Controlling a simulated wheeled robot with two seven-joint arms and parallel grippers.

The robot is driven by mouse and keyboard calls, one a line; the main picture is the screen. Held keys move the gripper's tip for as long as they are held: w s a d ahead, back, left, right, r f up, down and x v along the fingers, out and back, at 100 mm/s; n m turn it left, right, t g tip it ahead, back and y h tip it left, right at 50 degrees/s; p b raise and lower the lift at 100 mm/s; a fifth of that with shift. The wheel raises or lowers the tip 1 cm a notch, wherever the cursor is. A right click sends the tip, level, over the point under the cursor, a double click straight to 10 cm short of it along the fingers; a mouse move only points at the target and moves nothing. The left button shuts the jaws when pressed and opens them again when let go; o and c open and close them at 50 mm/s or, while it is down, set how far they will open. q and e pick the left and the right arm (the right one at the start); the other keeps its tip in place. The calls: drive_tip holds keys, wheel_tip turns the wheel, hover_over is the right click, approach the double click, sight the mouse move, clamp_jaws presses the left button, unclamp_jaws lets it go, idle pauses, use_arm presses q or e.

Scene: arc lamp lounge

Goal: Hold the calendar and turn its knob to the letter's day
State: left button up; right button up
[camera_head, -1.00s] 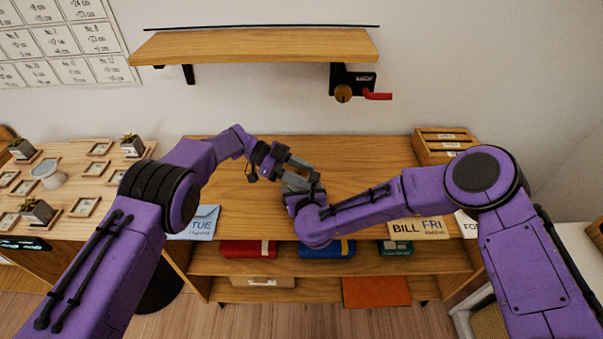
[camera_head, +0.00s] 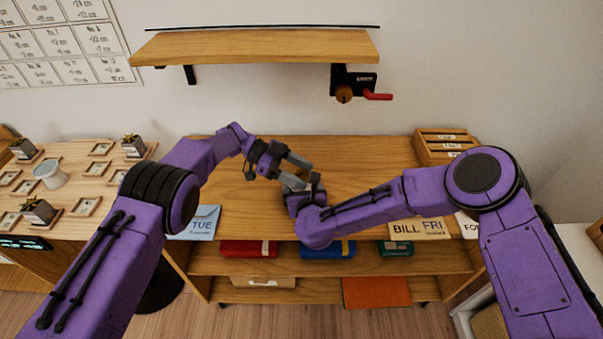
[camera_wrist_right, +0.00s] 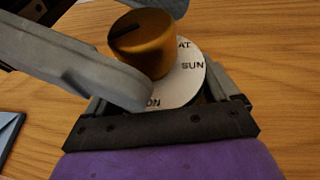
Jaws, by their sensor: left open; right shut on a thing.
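The calendar's white dial (camera_wrist_right: 184,88) shows in the right wrist view, with SUN at the right, a partly hidden word ending in AT at the top and one ending in ON below. Its round brass knob (camera_wrist_right: 145,48) has a dark mark on top. My right gripper (camera_head: 303,192) is shut on the calendar, whose body is mostly hidden. My left gripper (camera_head: 309,175) is open, its grey fingers on either side of the knob; contact is unclear. A blue envelope (camera_head: 202,213) reading TUE and a paper (camera_head: 403,229) reading BILL FRI lie at the desk's front.
The wooden desk (camera_head: 375,160) is clear behind my grippers. A wooden letter box (camera_head: 437,157) stands at the back right. A wall shelf (camera_head: 255,47) carries a red-handled crank (camera_head: 377,96) beneath it. Small potted plants (camera_head: 38,211) stand at left.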

use_arm(q)
drive_tip(key=v, duration=0.7)
drive_tip(key=shift+a, duration=0.1)
